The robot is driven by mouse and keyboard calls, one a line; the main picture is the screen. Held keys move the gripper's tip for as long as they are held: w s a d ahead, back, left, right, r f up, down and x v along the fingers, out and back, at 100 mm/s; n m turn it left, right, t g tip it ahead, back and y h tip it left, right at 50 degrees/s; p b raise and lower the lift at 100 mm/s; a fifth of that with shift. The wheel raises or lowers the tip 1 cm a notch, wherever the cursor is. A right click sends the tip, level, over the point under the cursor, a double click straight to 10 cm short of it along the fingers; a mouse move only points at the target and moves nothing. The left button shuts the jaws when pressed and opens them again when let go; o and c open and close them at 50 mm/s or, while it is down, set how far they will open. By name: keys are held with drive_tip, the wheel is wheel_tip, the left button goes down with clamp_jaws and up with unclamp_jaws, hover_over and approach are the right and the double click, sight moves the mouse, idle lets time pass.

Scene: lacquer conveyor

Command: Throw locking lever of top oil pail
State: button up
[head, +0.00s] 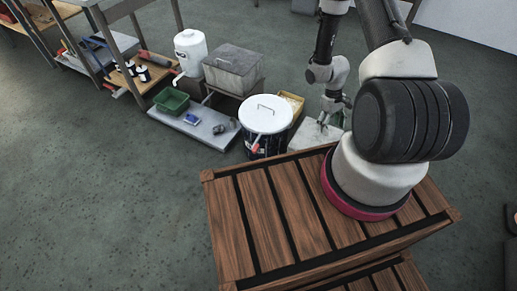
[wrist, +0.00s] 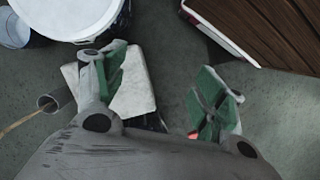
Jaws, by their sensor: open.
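A dark pail with a white lid (head: 266,112) and a wire handle stands on the floor, left of my gripper (head: 334,118). A red-tipped lever (head: 254,147) shows on its front side, below the lid rim. In the wrist view, part of the white lid (wrist: 62,14) fills the upper left, beside the left finger. My gripper (wrist: 164,76) is open, its green-padded fingers wide apart with no object held. A small red spot shows beside the right finger; I cannot tell what it is.
A pale block (head: 315,134) lies below my gripper. A low grey platform (head: 190,122) holds a green basket (head: 172,100). A wooden slatted top (head: 260,215) is in front; floor at left is clear.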

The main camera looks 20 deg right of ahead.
drive_tip(key=s+a+f+n+t+y, duration=0.15)
drive_tip(key=a+f, duration=0.25)
drive_tip(key=f, duration=0.6)
drive_tip(key=s+a+f+n+t+y, duration=0.15)
drive_tip(key=a+f, duration=0.25)
drive_tip(key=f, duration=0.6)
drive_tip(key=s+a+f+n+t+y, duration=0.15)
drive_tip(key=a+f, duration=0.25)
drive_tip(key=f, duration=0.6)
drive_tip(key=n+t+y, duration=0.3)
drive_tip(key=t+y, duration=0.4)
drive_tip(key=t, duration=0.1)
approach(258, 148)
drive_tip(key=w+a, duration=0.1)
drive_tip(key=a, duration=0.1)
drive_tip(key=shift+m+g+h, duration=0.25)
drive_tip(key=shift+h, duration=0.1)
drive_tip(key=x, duration=0.7)
drive_tip(key=shift+w+f, duration=0.15)
drive_tip(key=shift+w, duration=0.2)
